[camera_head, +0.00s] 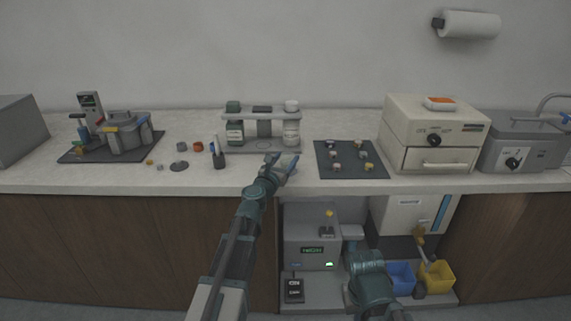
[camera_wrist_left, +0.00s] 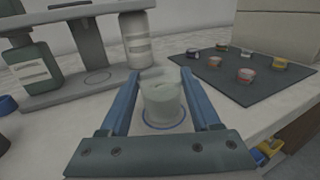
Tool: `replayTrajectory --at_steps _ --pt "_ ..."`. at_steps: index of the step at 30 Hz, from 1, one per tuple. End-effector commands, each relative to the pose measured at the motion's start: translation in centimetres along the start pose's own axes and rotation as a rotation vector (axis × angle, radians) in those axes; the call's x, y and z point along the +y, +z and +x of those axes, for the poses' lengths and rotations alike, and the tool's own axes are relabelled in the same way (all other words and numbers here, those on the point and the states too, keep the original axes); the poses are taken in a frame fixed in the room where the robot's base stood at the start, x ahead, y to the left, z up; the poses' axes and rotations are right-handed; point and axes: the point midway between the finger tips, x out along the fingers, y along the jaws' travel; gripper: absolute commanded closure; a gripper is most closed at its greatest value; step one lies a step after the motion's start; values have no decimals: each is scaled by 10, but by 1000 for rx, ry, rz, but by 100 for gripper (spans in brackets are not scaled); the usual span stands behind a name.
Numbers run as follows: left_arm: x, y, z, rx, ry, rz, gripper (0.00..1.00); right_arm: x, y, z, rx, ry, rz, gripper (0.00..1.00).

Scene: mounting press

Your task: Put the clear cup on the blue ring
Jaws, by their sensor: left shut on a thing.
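The clear cup (camera_wrist_left: 162,100) stands upright between the blue fingers of my left gripper (camera_wrist_left: 163,93) in the left wrist view. The gripper is shut on it. The blue ring (camera_wrist_left: 165,128) lies on the pale worktop and shows around the cup's base. The cup appears inside the ring's outline; I cannot tell whether its base touches the worktop. In the head view my left gripper (camera_head: 285,162) is at the worktop's front edge, and the cup is too small to make out well.
A grey rack (camera_head: 262,148) with a green-capped bottle (camera_head: 235,132) and a white-capped bottle (camera_head: 291,133) stands behind the gripper. A dark mat (camera_head: 349,172) with several small pieces lies to the right.

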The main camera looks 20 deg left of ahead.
Motion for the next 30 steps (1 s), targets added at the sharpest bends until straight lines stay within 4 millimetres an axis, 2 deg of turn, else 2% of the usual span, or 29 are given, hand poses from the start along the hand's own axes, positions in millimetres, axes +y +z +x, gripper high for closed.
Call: replayTrajectory --at_steps 7,8,12,13,26,30 --pt "0 -3 0 0 0 0 91 0 0 3 0 0 0 100" --pt "0 -3 0 0 0 0 35 0 0 3 0 0 0 100" --pt "0 -2 0 0 0 0 10 0 0 2 0 0 0 100" --pt "0 -2 0 0 0 0 7 0 0 2 0 0 0 100" --pt "0 3 0 0 0 0 7 0 0 -3 0 0 0 100" --pt "-1 1 -16 0 0 0 7 0 0 -1 0 0 0 100"
